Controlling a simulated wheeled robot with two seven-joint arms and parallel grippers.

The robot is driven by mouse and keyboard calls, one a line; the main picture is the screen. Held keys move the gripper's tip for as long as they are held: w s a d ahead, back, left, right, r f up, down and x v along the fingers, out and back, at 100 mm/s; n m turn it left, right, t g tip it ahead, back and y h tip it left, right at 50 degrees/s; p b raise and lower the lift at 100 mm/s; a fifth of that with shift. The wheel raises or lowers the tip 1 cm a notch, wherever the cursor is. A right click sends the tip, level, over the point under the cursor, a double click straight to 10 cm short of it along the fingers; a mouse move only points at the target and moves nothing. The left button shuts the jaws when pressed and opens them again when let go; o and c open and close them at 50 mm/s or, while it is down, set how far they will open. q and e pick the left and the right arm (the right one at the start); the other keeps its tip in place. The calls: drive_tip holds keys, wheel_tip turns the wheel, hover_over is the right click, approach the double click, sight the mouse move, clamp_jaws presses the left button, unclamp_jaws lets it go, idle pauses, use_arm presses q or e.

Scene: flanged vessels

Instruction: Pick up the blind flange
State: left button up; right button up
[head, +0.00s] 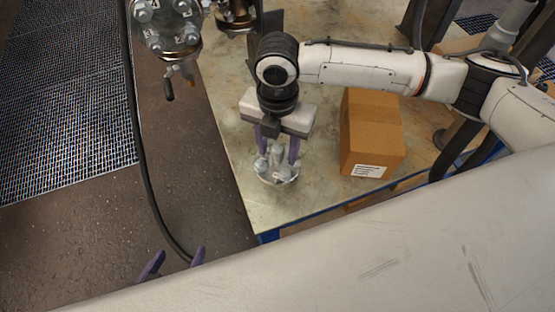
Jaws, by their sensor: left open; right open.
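The blind flange (277,175) is a round grey metal disc with raised parts on top. It lies on the worktable near its front left corner. My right gripper (277,152) points down over it with its purple fingers apart, one on each side of the flange's raised middle. I cannot tell whether the fingers touch it. My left gripper (175,262) is low in the view, left of the table, with its two purple fingertips apart and nothing between them. The rest of it is hidden behind my white arm.
A cardboard box (371,135) stands on the table (222,97), right of the flange. Bolted flanged metal fittings (168,28) are at the top left. A black cable (137,135) hangs left of the table. Bare tabletop lies left of the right gripper.

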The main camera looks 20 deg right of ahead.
clamp_jaws()
drive_tip(key=shift+w+r, duration=0.1)
drive_tip(key=shift+r, duration=0.1)
